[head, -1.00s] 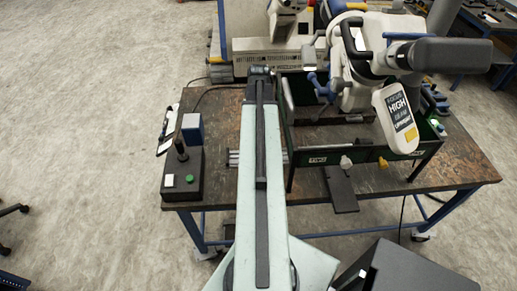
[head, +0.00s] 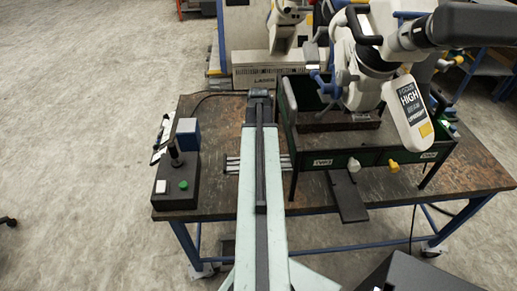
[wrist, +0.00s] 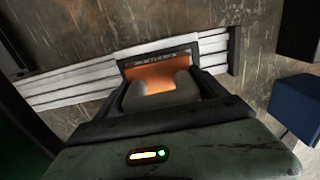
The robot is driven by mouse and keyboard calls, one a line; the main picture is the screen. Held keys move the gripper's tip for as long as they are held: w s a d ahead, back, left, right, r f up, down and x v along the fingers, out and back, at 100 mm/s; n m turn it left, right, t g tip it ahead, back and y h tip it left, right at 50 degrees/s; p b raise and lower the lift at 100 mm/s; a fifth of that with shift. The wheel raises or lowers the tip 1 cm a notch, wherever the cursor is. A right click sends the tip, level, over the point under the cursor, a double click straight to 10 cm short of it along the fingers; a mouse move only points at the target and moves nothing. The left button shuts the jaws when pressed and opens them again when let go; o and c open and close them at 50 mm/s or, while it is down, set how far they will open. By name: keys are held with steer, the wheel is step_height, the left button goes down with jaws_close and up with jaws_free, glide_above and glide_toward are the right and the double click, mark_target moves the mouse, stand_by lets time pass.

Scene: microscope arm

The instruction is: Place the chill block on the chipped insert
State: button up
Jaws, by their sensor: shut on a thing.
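My gripper (wrist: 160,72) shows in the wrist view, with its dark fingers shut on a copper-orange block, which I take for the chill block (wrist: 157,79). A grey U-shaped part covers the block's near side. The gripper is above the pale rails (wrist: 75,86) on the table. In the head view my own arm hides the gripper and block. The chipped insert is not clearly identifiable; a dark brown block (head: 335,123) sits inside the green-framed stand under the microscope, and I cannot tell whether it is the insert.
The green stand (head: 305,160) and white microscope (head: 362,85) are right of my arm. A black control box (head: 178,185) and blue box (head: 187,133) are left; the blue box also shows in the wrist view (wrist: 297,105). Bare wooden table (head: 215,205) lies between.

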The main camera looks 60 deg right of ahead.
steer(key=shift+f, duration=0.15)
steer(key=o, duration=2)
step_height(320, 180, up, 13)
steer(key=p, duration=1.2)
steer(key=shift+f, duration=0.3)
steer(key=shift+a, duration=0.1)
